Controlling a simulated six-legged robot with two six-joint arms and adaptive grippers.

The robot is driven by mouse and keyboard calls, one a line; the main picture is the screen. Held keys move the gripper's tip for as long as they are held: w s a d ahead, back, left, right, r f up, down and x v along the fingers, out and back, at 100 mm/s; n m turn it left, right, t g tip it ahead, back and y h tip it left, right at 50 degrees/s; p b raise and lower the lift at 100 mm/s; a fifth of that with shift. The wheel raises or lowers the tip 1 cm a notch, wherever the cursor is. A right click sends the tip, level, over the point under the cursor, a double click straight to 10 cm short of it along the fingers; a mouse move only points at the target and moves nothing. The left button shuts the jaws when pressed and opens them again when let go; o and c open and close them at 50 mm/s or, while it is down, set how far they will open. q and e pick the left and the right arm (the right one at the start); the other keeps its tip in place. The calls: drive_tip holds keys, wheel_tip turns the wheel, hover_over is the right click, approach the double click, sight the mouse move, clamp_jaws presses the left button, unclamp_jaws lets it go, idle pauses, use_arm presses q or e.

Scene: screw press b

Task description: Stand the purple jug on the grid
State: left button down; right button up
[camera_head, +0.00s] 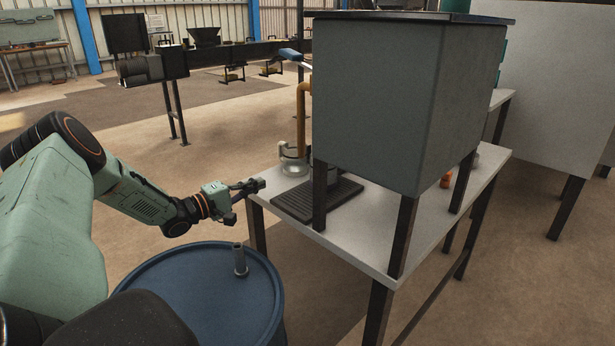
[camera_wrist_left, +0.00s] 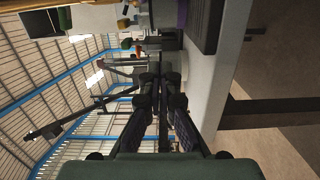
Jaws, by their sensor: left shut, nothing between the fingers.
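The dark ribbed grid (camera_head: 290,207) lies on the white table, partly under the big grey box. It also shows in the wrist view (camera_wrist_left: 206,24). I cannot make out a purple jug in the head view. A clear glass vessel (camera_head: 293,167) stands behind the grid at the table's left edge. My left gripper (camera_head: 259,185) is beside the table's left corner, just left of the grid and apart from it. Its fingers (camera_wrist_left: 160,80) are shut and hold nothing. My right gripper is not in view.
The grey box (camera_head: 410,105) on dark legs stands over the white table (camera_head: 390,245). A blue drum (camera_head: 200,285) with a short spout stands below my left arm. Open floor lies further left.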

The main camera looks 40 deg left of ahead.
use_arm(q)
drive_tip(key=w+b, duration=0.2)
drive_tip(key=w, duration=0.1)
drive_tip(key=w+d+b, duration=0.1)
drive_tip(key=w+b, duration=0.1)
drive_tip(key=w, duration=0.1)
drive_tip(key=w+b, duration=0.3)
drive_tip(key=shift+w+d+f, duration=0.25)
drive_tip(key=shift+w+f, duration=0.1)
drive_tip(key=shift+w, duration=0.05)
drive_tip(key=shift+w+d+b, duration=0.65)
drive_tip(key=shift+w+d, duration=0.15)
drive_tip(key=shift+d, duration=0.05)
drive_tip(key=shift+w+d+r+b, duration=0.2)
drive_tip(key=shift+w+d+b, duration=0.25)
drive_tip(key=shift+d, duration=0.35)
drive_tip(key=shift+w+p, duration=0.1)
drive_tip(key=shift+p, duration=0.2)
